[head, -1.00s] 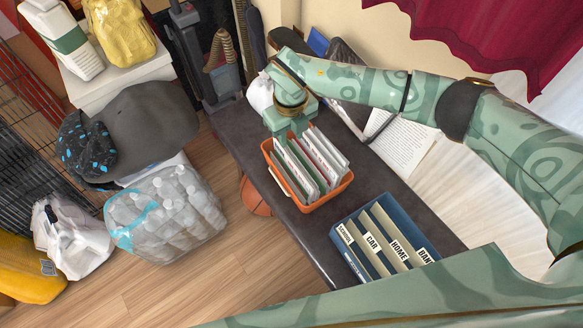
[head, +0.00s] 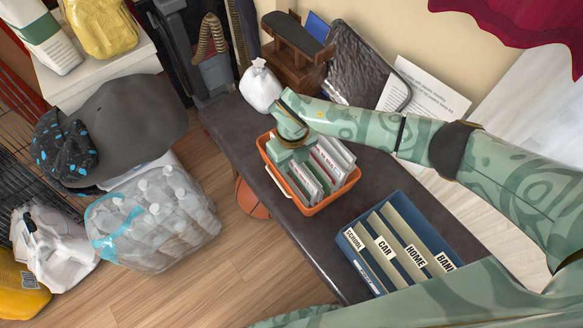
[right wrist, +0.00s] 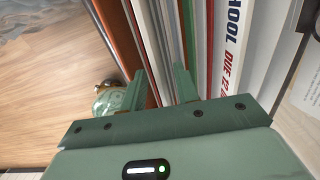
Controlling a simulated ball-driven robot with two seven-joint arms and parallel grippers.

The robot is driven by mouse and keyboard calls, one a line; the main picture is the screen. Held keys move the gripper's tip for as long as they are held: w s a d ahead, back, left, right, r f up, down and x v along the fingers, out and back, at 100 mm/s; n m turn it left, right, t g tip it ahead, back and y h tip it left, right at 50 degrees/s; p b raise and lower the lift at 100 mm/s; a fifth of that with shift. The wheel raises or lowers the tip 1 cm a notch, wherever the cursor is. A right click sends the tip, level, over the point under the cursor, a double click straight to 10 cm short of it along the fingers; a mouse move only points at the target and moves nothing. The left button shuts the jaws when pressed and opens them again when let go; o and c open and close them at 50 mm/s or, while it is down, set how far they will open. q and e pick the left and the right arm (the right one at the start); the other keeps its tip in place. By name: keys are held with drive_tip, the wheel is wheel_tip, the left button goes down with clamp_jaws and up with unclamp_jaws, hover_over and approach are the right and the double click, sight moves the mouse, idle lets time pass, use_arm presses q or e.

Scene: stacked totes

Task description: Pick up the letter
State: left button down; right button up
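Several upright letters (head: 327,163) stand packed in an orange basket (head: 337,200) on the dark table. One letter with red and dark print, partly reading "SCHOOL DUE" (right wrist: 233,50), shows in the right wrist view, right of the fingers. My right gripper (head: 290,168) points down into the left part of the basket; its fingertips are hidden there in the head view. In the right wrist view, the right gripper's fingers (right wrist: 162,88) are apart, with letter edges in and beyond the gap. I see no letter clamped. My left gripper is not in view.
A blue file box (head: 352,244) with dividers labelled SCHOOL, CAR, HOME and one cut-off label stands nearer on the table (head: 322,258). A white bag (head: 261,88), a brown wooden object (head: 290,68) and a printed sheet (head: 428,92) are behind the basket.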

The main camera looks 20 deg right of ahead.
clamp_jaws()
